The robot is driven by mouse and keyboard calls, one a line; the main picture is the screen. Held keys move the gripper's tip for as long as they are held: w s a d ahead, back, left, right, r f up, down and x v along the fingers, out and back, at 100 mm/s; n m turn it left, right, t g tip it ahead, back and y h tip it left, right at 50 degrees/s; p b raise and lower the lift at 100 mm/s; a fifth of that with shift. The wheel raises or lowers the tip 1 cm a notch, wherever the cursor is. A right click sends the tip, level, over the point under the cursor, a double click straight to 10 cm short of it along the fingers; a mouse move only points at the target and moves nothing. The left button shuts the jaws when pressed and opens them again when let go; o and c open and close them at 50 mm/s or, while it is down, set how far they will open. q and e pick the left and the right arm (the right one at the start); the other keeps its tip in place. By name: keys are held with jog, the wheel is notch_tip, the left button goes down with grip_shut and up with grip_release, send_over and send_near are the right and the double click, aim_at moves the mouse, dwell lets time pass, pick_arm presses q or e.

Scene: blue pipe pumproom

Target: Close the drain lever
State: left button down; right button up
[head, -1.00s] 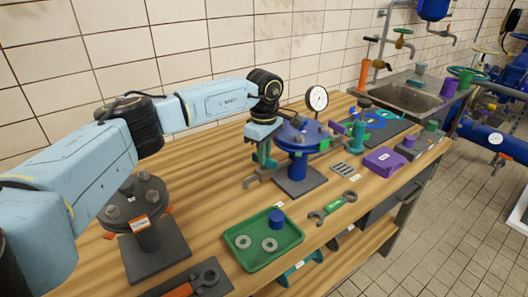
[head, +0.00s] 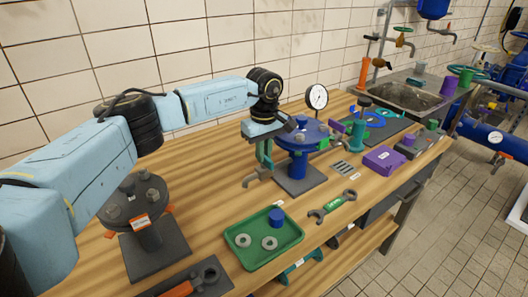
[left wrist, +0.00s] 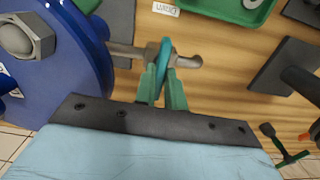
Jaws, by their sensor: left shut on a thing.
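The drain tap (head: 257,176) is a grey metal pipe with a spout at the left side of the blue flanged stand (head: 297,165). It also shows in the left wrist view (left wrist: 187,62). Its teal lever (left wrist: 163,58) lies across the pipe in that view. My left gripper (left wrist: 162,80) has green fingers, one on each side of the lever, and is shut on it. In the head view the left gripper (head: 264,152) is above the tap, beside the blue flange; the lever is mostly hidden there. My right gripper is not in view.
A label reading DRAIN (left wrist: 166,9) lies on the bench near the tap. A green tray (head: 250,262) with washers and a wrench (head: 333,205) lie in front. A dark flanged stand (head: 150,245) is at left. A pressure gauge (head: 317,97) rises behind the blue flange.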

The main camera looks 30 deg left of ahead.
pick_arm(q)
jog(key=shift+r, duration=0.1)
jog(key=c, duration=1.5)
grip_release()
notch_tip(320, 180, up, 13)
jog(key=shift+r, duration=0.15)
